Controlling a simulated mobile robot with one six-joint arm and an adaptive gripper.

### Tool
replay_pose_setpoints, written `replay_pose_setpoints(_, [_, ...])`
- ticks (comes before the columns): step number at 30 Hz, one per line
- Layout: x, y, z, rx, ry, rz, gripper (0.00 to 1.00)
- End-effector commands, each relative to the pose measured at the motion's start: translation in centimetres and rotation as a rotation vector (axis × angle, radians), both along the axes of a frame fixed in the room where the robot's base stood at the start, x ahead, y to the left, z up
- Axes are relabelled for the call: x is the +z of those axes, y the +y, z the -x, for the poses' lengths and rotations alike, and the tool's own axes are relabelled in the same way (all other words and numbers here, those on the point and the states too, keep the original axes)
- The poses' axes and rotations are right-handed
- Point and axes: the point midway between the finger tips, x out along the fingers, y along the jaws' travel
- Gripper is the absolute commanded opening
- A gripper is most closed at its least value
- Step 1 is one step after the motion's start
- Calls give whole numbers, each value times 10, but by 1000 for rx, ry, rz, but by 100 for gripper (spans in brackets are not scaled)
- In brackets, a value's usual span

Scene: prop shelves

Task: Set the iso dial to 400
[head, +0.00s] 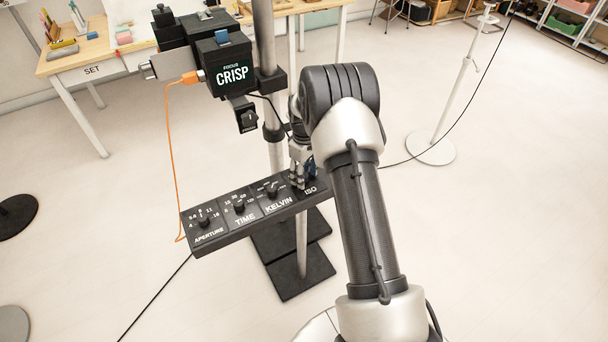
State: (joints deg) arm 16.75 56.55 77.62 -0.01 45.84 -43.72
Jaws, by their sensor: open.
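A long dark control panel (245,221) is mounted on a stand, tilted in the picture. It carries dials labelled aperture (204,221), time (239,207), kelvin (272,192) and ISO. The ISO section (311,190) is at the right end; its label shows, but its knob and scale are mostly hidden by my gripper, so I cannot read its setting. My gripper (300,181) is open and points down at the ISO section. I cannot tell whether its fingers touch or straddle the knob.
A camera rig (222,62) reading "FOCUS CRISP" hangs on the pole (266,50) above the panel, with an orange cable (170,140) at its left. A light stand (440,125) is at the right. Much floor is clear.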

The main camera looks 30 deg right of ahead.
Motion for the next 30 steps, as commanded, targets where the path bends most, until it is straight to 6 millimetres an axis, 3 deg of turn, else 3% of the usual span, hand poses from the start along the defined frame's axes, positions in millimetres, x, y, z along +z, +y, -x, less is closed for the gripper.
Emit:
replay_pose_setpoints(8, [-1,0,0,0,0,0,46])
replay_pose_setpoints(27, [-1,0,0,0,0,0,3])
replay_pose_setpoints(30, [-1,0,0,-1,0,0,2])
